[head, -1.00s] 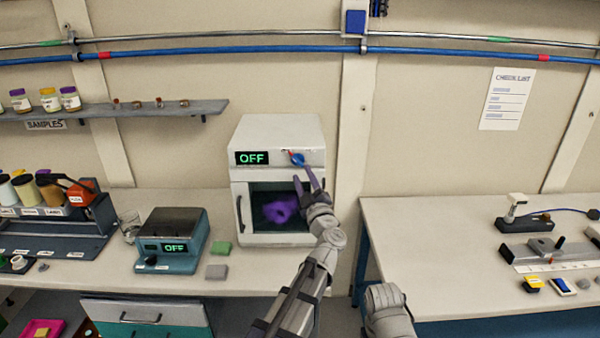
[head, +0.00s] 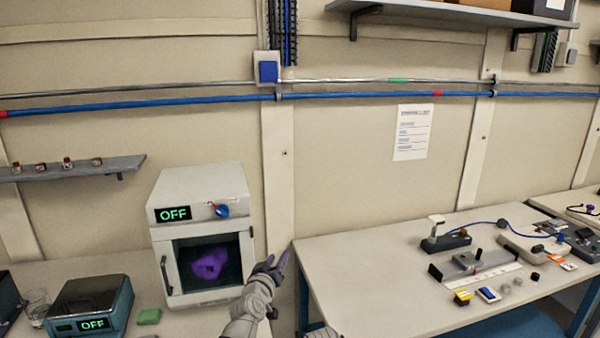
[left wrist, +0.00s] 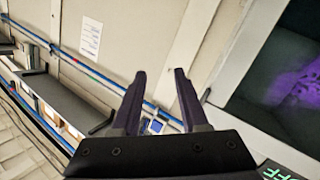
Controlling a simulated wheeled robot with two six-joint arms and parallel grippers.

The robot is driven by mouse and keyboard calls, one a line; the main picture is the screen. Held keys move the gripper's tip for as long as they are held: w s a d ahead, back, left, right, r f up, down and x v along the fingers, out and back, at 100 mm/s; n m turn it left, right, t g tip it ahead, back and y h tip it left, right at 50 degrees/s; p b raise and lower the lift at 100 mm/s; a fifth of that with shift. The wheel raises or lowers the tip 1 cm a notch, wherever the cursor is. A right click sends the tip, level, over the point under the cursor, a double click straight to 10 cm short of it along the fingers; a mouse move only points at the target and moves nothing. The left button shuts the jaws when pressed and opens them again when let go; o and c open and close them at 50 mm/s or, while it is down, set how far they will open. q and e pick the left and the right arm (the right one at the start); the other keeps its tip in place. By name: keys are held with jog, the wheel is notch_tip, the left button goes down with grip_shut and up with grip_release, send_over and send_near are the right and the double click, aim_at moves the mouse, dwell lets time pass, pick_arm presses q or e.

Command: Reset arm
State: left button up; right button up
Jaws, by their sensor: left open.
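My left gripper (head: 273,264) is raised just right of the white oven (head: 200,195), in front of the wall. In the left wrist view its two dark purple fingers (left wrist: 158,92) stand apart with nothing between them. The oven reads OFF, has a blue knob (head: 221,210), and its windowed front looks shut. A blurred purple thing (head: 209,263) shows in the oven's window, and a purple patch (left wrist: 297,88) shows at the right of the left wrist view. My right gripper is not in view.
A blue pipe (head: 350,96) runs along the wall.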

pick_arm(q)
jog(key=s+a+f+m+g, duration=0.2)
jog(key=s+f+m+g, duration=0.1)
jog(key=s+f+g, duration=0.9)
jog(key=s+a+f+g+y, duration=0.3)
jog(key=s+a+f, duration=0.4)
jog(key=s, duration=0.5)
jog(key=s+d+m+g+y, duration=0.1)
jog(key=s+d+m, duration=0.2)
jog(key=s+d, duration=0.3)
jog(key=d, duration=0.4)
jog(key=shift+s+d+f+g+y, duration=0.15)
jog(key=shift+d+g+y, duration=0.15)
jog(key=shift+y, duration=0.1)
